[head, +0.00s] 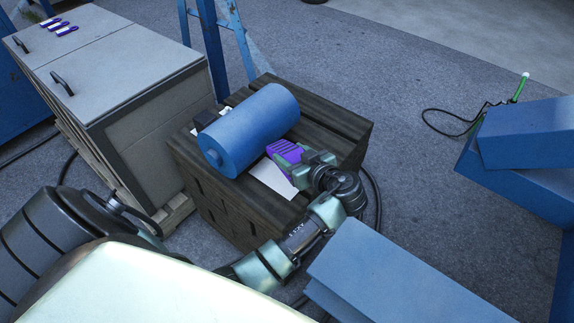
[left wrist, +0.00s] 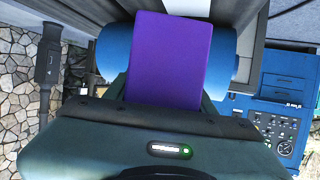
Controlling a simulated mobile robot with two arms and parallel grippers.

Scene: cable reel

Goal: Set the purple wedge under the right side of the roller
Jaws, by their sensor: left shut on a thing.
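The roller is a blue cylinder (head: 250,128) lying on a dark wooden crate (head: 335,125) in the head view. The purple wedge (head: 282,150) is at the roller's right side, close to its lower flank. I cannot tell whether they touch. My left gripper (head: 303,160) is shut on the wedge, reaching over the crate from the right. In the left wrist view the purple wedge (left wrist: 168,62) stands out from the jaws, with the blue roller (left wrist: 112,58) behind it. The wedge's far end against the roller is hard to make out. My right gripper is not in view.
A white sheet (head: 270,181) lies on the crate under the wedge. A grey cabinet (head: 110,60) with small purple pieces (head: 60,28) on top stands left. Blue boxes (head: 525,135) stand right, and a blue block (head: 400,275) is in front. A black cable (head: 445,125) lies on the floor.

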